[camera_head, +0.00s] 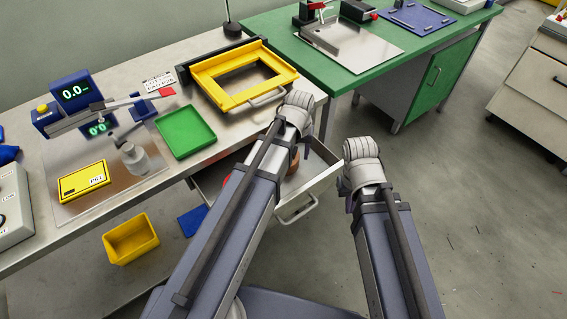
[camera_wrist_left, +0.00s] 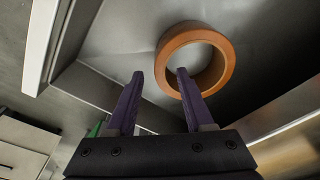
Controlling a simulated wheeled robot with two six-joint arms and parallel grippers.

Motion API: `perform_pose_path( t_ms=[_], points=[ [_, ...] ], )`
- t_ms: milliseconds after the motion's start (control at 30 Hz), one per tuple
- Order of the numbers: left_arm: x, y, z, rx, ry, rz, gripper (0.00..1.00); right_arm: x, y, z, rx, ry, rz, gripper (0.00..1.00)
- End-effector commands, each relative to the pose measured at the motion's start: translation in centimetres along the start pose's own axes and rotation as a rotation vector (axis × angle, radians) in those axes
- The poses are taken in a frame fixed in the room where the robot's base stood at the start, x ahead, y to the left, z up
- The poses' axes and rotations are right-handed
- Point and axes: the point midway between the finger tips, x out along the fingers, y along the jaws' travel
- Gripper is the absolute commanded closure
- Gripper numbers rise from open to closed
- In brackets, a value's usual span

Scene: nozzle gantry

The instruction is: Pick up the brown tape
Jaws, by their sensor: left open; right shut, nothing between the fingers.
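The brown tape (camera_wrist_left: 226,60) is a ring-shaped roll in the open metal drawer (camera_head: 322,183). In the head view only a small part of the tape (camera_head: 294,163) shows beside my left arm. My left gripper (camera_wrist_left: 160,72) is open, with nothing held between its fingers. In the left wrist view its right fingertip overlaps the tape's lower left rim and hole, while its left fingertip is clear of the roll to the left. I cannot tell whether the right finger touches the tape. My right arm ends to the right of the drawer, and its fingers are hidden.
A yellow frame (camera_head: 208,84), a green tray (camera_head: 184,131) and a yellow case (camera_head: 83,182) are on the workbench above the drawer. A yellow bin (camera_head: 131,240) sits below at the left. A green table (camera_head: 437,52) stands behind.

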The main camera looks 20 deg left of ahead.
Motion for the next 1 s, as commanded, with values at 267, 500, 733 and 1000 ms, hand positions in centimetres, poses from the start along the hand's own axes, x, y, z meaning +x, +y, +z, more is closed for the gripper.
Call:
perform_pose_path(
  t_ms=[267, 500, 733, 1000],
  points=[
    [2.9, 0.0, 0.1, 0.0, 0.0, 0.0, 0.47, 2.9, -0.3, -0.2, 0.0, 0.0, 0.0, 1.0],
    [2.7, 0.0, 0.1, 0.0, 0.0, 0.0, 0.5, 2.7, -0.3, -0.2, 0.0, 0.0, 0.0, 1.0],
    [2.7, 0.0, 0.1, 0.0, 0.0, 0.0, 0.76, 2.7, -0.3, -0.2, 0.0, 0.0, 0.0, 1.0],
    [2.7, 0.0, 0.1, 0.0, 0.0, 0.0, 1.0, 2.7, -0.3, -0.2, 0.0, 0.0, 0.0, 1.0]
  ],
)
